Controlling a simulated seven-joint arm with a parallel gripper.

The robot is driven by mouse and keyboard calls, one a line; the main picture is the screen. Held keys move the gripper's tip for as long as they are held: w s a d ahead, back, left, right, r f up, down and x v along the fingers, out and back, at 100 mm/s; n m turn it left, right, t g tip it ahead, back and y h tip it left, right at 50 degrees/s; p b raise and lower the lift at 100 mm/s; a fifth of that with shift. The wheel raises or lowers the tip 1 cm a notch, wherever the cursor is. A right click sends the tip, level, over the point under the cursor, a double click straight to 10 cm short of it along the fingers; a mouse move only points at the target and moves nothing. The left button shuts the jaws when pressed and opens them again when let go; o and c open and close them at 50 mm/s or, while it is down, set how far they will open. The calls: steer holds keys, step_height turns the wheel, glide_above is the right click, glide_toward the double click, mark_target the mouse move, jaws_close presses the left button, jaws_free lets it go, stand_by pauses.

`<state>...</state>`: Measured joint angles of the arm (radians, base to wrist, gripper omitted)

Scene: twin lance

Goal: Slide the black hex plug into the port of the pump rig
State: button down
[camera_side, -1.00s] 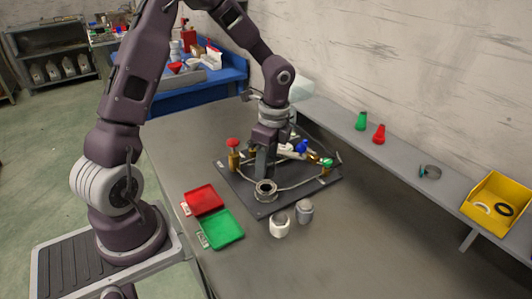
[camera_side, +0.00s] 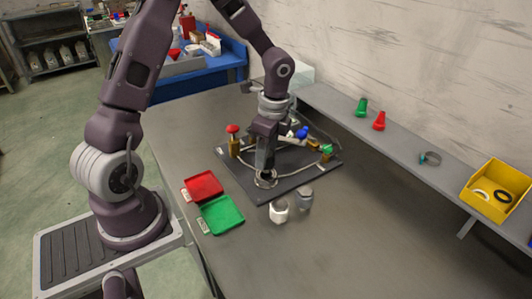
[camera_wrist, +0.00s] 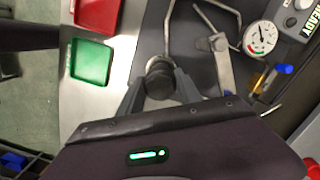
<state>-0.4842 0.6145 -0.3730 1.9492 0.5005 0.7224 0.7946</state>
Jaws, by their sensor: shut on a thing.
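My gripper (camera_side: 265,168) points down at the round metal port (camera_side: 266,183) near the front of the dark pump rig plate (camera_side: 230,180). In the wrist view my gripper (camera_wrist: 160,90) is shut on the black hex plug (camera_wrist: 158,75), between its two fingers. The tip of the gripper overlaps the port's ring in the side view. The plug's lower end and the port's opening are hidden, so I cannot tell how far the plug is in.
The rig carries a red knob (camera_side: 233,129), a blue knob (camera_side: 302,132) and a gauge (camera_wrist: 261,38). A red tray (camera_side: 204,186) and a green tray (camera_side: 221,214) lie to the left. Two small jars (camera_side: 279,211) (camera_side: 305,198) stand in front.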

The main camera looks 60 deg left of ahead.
mark_target(269, 152)
steer(key=shift+f, duration=1.5)
stand_by(0.4)
steer(key=c, duration=0.7)
jaws_free()
steer(key=shift+c, duration=0.2)
steer(key=r, duration=0.7)
steer(key=shift+w+d, duration=0.2)
steer(key=shift+d, duration=0.15)
steer(key=s+d+r+n+t+y, duration=0.1)
steer(key=s+d+r+n+t, duration=0.35)
steer(key=s+r, duration=0.6)
steer(key=s+d+r+n+t+h, duration=0.2)
steer(key=s+d+r+n, duration=0.3)
steer(key=s+n, duration=0.2)
steer(key=shift+s+d, duration=0.25)
steer(key=shift+s, duration=0.65)
